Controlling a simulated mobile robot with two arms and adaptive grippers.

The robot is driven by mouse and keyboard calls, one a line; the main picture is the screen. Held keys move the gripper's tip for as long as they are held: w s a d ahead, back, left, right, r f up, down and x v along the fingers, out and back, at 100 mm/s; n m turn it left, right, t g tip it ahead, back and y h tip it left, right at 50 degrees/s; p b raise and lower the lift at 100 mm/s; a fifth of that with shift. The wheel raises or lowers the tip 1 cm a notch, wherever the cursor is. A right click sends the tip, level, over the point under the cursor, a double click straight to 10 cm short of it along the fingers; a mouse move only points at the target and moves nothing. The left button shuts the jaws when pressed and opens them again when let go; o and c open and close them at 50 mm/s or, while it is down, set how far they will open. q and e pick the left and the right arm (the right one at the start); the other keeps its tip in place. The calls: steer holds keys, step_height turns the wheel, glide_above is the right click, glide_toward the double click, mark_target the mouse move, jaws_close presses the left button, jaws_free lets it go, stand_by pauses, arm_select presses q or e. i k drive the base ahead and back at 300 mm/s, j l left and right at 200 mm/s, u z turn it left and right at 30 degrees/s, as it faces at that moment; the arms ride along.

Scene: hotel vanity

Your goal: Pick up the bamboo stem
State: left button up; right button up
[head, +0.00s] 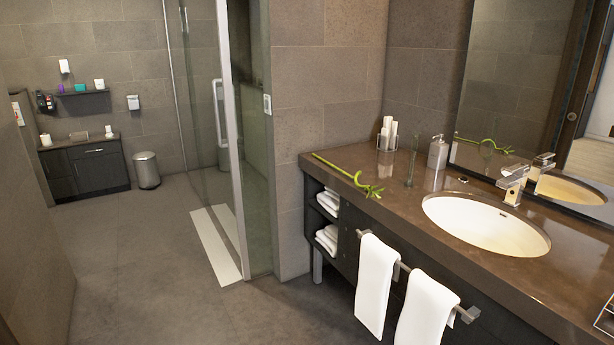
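The green bamboo stem (346,174) lies on the brown vanity counter (400,208), near its left end. Its straight part runs from the back left towards the front edge, and its curled, leafy end is at the right, close to that edge. Neither of my grippers shows in the head view.
A clear glass vase (410,168), a soap dispenser (437,152) and a holder with white rolls (387,136) stand behind the stem. The sink (486,224) and faucet (514,180) are to the right. White towels (376,285) hang below the counter front. Open floor (150,270) lies left.

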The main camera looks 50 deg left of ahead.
mark_target(368, 188)
steer(key=u, duration=1.25)
